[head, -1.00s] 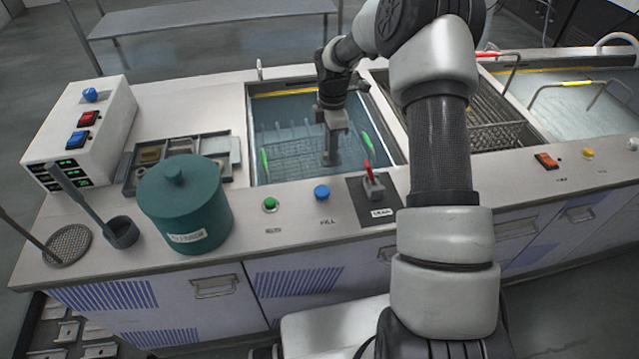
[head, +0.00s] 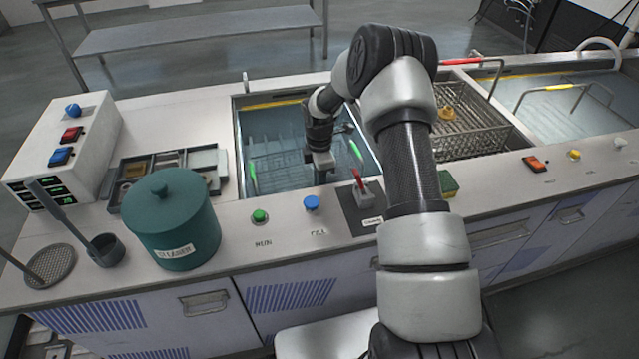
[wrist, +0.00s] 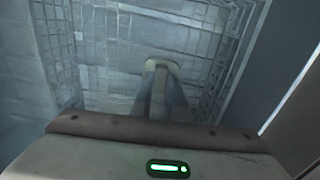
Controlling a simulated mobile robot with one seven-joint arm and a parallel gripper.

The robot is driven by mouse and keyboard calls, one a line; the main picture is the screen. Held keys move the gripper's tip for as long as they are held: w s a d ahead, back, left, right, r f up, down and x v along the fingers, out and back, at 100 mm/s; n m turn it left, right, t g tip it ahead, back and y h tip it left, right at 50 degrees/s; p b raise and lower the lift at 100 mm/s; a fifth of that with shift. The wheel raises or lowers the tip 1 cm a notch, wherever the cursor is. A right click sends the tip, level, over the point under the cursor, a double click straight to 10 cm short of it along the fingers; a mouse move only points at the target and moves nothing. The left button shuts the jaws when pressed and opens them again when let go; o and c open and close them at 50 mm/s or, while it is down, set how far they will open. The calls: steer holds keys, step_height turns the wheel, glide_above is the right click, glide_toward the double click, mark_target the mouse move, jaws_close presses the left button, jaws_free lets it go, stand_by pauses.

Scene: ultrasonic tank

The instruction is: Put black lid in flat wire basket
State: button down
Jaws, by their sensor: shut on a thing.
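My gripper (head: 320,172) reaches down into the left tank, its lower end hidden by the tank's front rim. In the wrist view its fingers (wrist: 160,72) point down into the water, close together. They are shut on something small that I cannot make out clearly. I cannot pick out a black lid in either view. A wire basket with green handles (head: 252,176) sits under water in the left tank; its mesh walls (wrist: 56,45) flank my fingers. Another wire basket (head: 478,136) with a red handle is in the middle tank. I cannot tell which is the flat one.
A teal lidded pot (head: 172,222) stands on the counter in front left, near a parts tray (head: 212,162) and a control box (head: 62,150). A red lever (head: 361,184) stands at the left tank's front edge. A yellow-handled basket is in the right tank.

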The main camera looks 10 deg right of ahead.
steer(key=shift+f, duration=0.2)
steer(key=c, duration=1.7)
jaws_free()
steer(key=shift+r, duration=0.1)
